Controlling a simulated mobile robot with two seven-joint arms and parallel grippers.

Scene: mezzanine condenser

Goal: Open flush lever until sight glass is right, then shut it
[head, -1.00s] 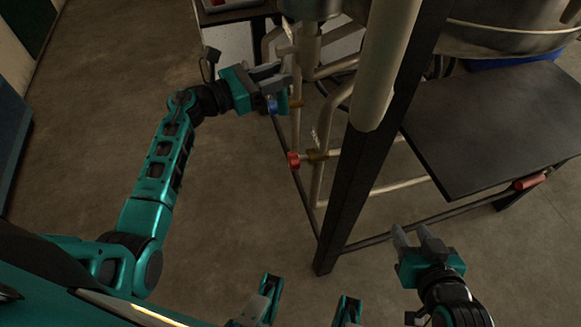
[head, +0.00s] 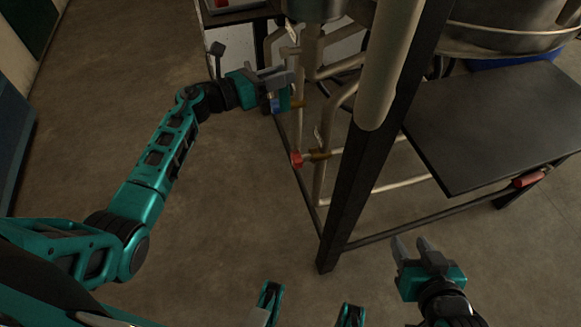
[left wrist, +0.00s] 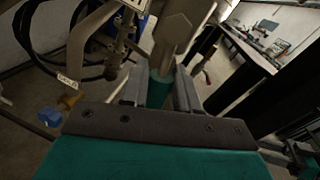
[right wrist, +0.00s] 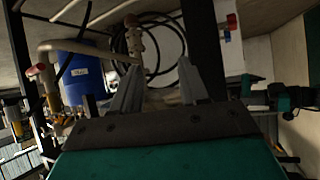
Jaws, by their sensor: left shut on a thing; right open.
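My left gripper (head: 286,76) is at the upright pipes left of the dark post, with its jaws closed at a fitting I take to be the flush lever. In the left wrist view a teal piece (left wrist: 159,90) shows between the fingers, below a pale column; the gripped part is mostly hidden. Just below the gripper in the head view is a blue handle (head: 275,103) on a brass valve; it also shows in the left wrist view (left wrist: 50,117). I cannot make out the sight glass. My right gripper (head: 411,245) is open and empty, low and right of the post.
A red-handled valve (head: 297,160) sits lower on the pipes. The dark post (head: 350,185) and a black shelf (head: 495,125) stand to the right. A red grip (head: 530,180) is at the shelf's edge. A blue drum (right wrist: 82,75) shows in the right wrist view. The left floor is clear.

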